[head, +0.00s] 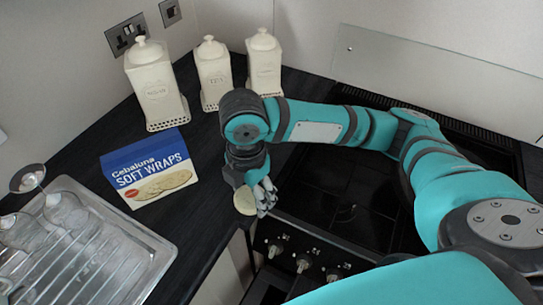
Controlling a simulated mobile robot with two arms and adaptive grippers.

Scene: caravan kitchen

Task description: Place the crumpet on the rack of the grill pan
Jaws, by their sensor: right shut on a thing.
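The crumpet (243,201) is a pale, round disc near the front edge of the dark worktop, just left of the cooker. My right gripper (262,196) reaches down at its right side and is shut on it. The fingers hide part of the crumpet's right edge, and I cannot tell whether it touches the worktop. I cannot make out the grill pan or its rack; the area below the cooker's knobs is dark and partly hidden by my arm. My left gripper is not in view.
The dark hob (345,200) and its control knobs (303,263) lie right of the gripper. A soft wraps box (150,170) stands to the left. Cream canisters (156,85) stand at the back. A steel drainer (125,245) with glasses (30,228) is at the left.

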